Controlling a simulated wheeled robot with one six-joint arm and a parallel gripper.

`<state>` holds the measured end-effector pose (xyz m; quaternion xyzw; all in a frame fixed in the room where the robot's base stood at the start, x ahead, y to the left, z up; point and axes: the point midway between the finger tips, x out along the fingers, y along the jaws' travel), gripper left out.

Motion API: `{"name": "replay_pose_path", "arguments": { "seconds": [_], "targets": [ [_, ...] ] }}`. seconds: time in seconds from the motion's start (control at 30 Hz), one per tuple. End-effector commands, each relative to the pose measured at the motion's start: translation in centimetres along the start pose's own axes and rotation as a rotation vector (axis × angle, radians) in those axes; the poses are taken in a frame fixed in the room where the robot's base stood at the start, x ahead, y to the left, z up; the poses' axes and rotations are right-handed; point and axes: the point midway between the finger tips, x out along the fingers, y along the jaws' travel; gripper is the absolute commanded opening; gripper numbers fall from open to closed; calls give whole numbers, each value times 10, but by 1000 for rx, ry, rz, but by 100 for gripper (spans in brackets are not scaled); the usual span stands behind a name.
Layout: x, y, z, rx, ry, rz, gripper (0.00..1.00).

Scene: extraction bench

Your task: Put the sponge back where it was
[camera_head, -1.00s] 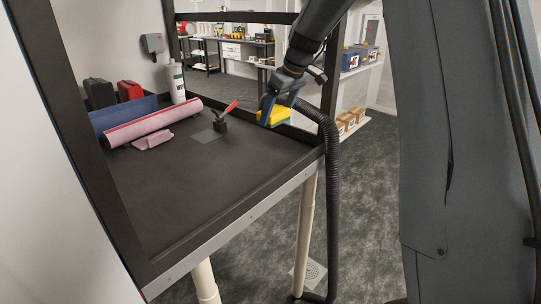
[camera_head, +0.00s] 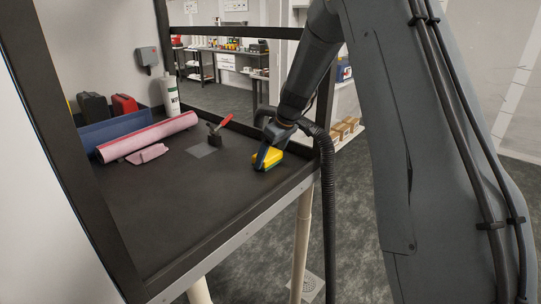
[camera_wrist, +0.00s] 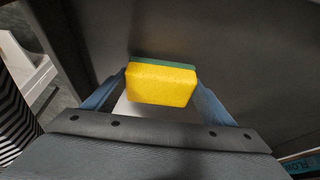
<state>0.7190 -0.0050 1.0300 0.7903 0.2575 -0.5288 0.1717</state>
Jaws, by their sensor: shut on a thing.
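The sponge (camera_head: 268,158), yellow with a green layer, is at the right end of the dark bench top in the head view. My gripper (camera_head: 266,157) is shut on it. In the wrist view the sponge (camera_wrist: 161,84) sits between the two blue fingers of my gripper (camera_wrist: 160,88), green side away from the camera. The sponge is low over the bench top (camera_head: 180,220); I cannot tell whether it touches.
A black clamp with a red handle (camera_head: 217,132) stands by the patch. A pink roll (camera_head: 147,137), a pink cloth (camera_head: 148,153), a blue bin (camera_head: 115,128) and a white bottle (camera_head: 170,93) are at the left. A black hose (camera_head: 326,200) hangs at the right. The front bench is clear.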

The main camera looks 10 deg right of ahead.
Motion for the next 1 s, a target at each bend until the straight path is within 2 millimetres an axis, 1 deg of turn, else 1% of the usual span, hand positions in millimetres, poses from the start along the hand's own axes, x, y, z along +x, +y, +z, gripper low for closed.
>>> {"name": "replay_pose_path", "arguments": {
  "seconds": [0.1, 0.43, 0.47, 0.53, 0.57, 0.87, 1.0],
  "targets": [
    [6, 0, 2, 1, 1, 1, 49],
    [10, 0, 4, 0, 1, 1, 49],
    [9, 0, 3, 0, 1, 1, 82],
    [8, 0, 3, 0, 1, 1, 94],
    [8, 0, 3, 0, 1, 1, 96],
    [8, 0, 3, 0, 1, 1, 96],
    [0, 1, 1, 0, 3, 3, 96]
  ]
}}
